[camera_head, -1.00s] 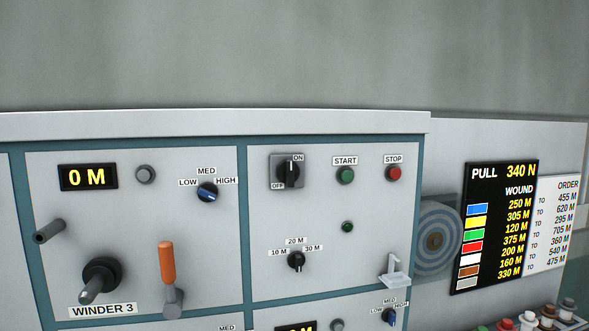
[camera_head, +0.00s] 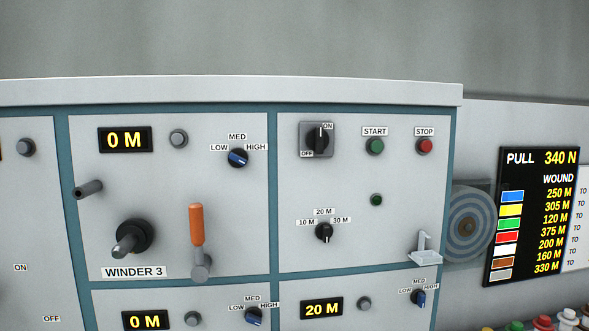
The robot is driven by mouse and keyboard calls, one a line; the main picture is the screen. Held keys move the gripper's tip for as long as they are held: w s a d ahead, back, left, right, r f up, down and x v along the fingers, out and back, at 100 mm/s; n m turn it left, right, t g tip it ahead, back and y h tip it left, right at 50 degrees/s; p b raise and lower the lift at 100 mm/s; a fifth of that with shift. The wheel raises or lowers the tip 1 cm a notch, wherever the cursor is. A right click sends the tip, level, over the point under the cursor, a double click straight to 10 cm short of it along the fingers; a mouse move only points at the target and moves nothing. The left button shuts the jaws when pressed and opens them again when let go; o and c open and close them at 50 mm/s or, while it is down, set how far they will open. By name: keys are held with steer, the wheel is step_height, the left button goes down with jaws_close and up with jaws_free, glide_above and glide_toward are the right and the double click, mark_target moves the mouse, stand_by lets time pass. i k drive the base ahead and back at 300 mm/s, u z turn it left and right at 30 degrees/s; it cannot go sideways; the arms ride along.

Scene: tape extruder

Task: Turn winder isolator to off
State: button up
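A black rotary switch (camera_head: 318,140) on a grey square plate sits at the upper left of the panel right of centre. It has an ON label (camera_head: 327,126) at its upper right and an OFF label (camera_head: 307,154) at its lower left. Its handle stands upright, with the pale mark at the top, near ON. No label in view names it as the winder isolator. Another ON label (camera_head: 21,267) and OFF label (camera_head: 52,319) show at the lower left, with no switch visible by them. My gripper is not in view.
The WINDER 3 panel (camera_head: 100,200) has a 0 M display, a selector, a black knob and an orange-handled lever (camera_head: 196,225) sticking out. START (camera_head: 375,146) and STOP (camera_head: 425,146) buttons, a small bracket (camera_head: 425,246) and a black PULL board (camera_head: 530,215) are to the right.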

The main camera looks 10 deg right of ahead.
mark_target(318, 140)
steer(key=k, duration=1.2)
steer(key=u, duration=0.85)
steer(key=i, duration=1.4)
steer(key=z, duration=0.45)
